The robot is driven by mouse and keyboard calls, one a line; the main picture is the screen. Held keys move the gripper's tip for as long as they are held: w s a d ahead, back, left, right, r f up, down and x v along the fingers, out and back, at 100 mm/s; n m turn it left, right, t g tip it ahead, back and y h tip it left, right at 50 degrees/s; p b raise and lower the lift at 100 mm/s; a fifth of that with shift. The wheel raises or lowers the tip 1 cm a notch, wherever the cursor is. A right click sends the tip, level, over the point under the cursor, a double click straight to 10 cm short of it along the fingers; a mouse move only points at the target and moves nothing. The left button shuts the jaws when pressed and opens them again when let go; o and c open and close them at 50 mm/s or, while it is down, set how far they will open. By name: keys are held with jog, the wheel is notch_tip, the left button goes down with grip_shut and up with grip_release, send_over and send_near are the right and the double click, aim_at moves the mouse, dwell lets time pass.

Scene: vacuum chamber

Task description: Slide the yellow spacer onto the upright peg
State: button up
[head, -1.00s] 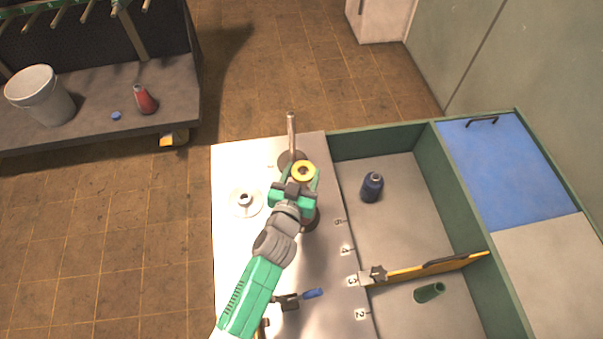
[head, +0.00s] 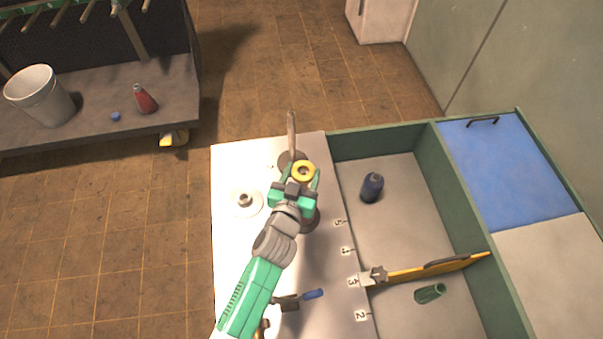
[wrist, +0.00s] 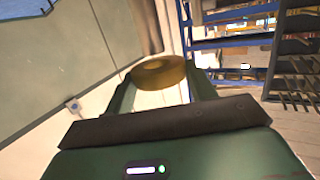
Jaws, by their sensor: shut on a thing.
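The yellow spacer (head: 303,171) is a ring with a dark hole, held between the fingertips of my gripper (head: 298,178). In the wrist view the spacer (wrist: 158,70) sits between the two green fingers, its near side toward me. The upright peg (head: 292,135) is a grey-brown rod rising from a dark round base (head: 284,158) at the far edge of the metal table. The spacer appears beside the peg, just right of and below it in the head view, not around it. Its height relative to the peg's top is hard to tell. My gripper partly hides the base.
A white flanged disc (head: 246,201) lies left of my gripper. A dark round piece (head: 311,219) shows beside my wrist. At right, a green-walled tray (head: 431,165) holds a dark blue bottle (head: 372,187), a green cup (head: 430,292) and an orange-yellow bar (head: 430,268).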

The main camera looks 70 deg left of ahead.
jog(key=shift+f, duration=0.1)
jog(key=shift+f+b, duration=2.4)
jog(key=shift+b, duration=0.3)
jog(key=shift+f, duration=0.15)
jog(key=shift+f+b, duration=2.35)
jog(key=shift+b, duration=0.3)
jog(key=shift+f+b, duration=0.55)
jog(key=shift+b, duration=0.05)
jog(key=o, duration=1.1)
jog(key=shift+c, duration=0.2)
jog(key=shift+s+d, duration=0.1)
